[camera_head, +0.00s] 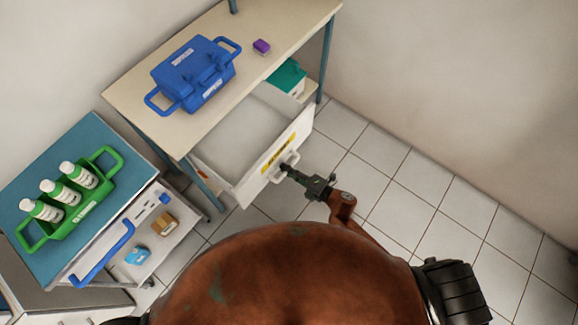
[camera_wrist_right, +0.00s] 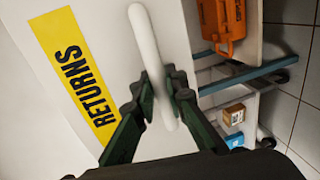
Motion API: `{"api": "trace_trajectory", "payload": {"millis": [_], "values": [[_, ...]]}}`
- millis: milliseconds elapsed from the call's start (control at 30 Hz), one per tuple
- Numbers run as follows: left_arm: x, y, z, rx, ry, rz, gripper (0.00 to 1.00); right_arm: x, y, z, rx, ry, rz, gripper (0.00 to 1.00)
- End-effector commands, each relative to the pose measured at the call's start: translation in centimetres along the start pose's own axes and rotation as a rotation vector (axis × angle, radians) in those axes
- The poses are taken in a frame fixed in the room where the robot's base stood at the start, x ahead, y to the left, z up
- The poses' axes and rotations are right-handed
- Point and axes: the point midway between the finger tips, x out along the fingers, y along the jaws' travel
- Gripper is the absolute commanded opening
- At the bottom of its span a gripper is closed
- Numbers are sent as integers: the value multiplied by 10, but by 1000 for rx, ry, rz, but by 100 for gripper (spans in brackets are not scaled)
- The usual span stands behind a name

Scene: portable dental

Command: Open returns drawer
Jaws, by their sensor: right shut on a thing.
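The returns drawer (camera_head: 250,145) is pulled out from under the beige table in the head view. Its inside looks empty. Its white front carries a yellow label reading RETURNS (camera_wrist_right: 75,75), and a white handle (camera_wrist_right: 150,55) shows close up in the right wrist view. My right gripper (camera_head: 287,170) is at the drawer front in the head view. In the right wrist view my right gripper (camera_wrist_right: 160,100) has its dark green fingers on both sides of the handle bar, shut on it. My left gripper is not in view.
A blue case (camera_head: 195,75) and a small purple block (camera_head: 261,46) rest on the beige table (camera_head: 130,95). A teal-topped cart (camera_head: 85,135) stands at left with a green bottle carrier (camera_head: 85,208). An orange case (camera_wrist_right: 220,25) shows in the wrist view. Tiled floor right of the drawer is clear.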

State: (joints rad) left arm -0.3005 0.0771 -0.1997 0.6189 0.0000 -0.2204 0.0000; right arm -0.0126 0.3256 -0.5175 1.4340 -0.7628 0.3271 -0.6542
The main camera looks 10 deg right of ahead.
Motion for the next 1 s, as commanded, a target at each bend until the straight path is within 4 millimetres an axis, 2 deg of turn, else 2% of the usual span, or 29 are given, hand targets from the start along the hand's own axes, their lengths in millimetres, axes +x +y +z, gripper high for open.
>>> {"api": "trace_trajectory", "payload": {"millis": [233, 267, 500, 833, 1000], "values": [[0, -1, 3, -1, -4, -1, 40, 0, 0, 0, -1, 0, 1, 0], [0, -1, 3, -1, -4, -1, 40, 0, 0, 0, -1, 0, 1, 12], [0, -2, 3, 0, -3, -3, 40, 0, 0, 0, 0, -1, 1, 29], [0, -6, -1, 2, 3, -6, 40, -4, 0, 1, 0, -1, 0, 29], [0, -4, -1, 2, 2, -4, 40, -27, -2, 1, -1, -2, -3, 29]]}}
